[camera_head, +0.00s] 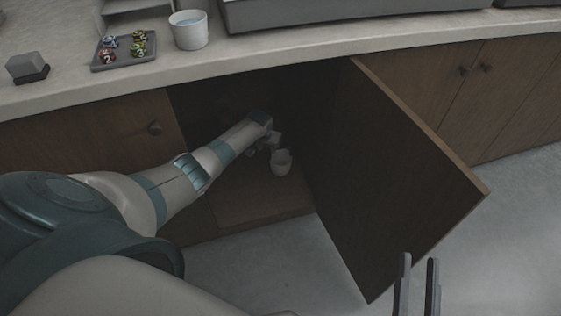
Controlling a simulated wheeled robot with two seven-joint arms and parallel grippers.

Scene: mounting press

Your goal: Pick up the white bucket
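The open cabinet door (400,180) juts out to the right of the bucket.

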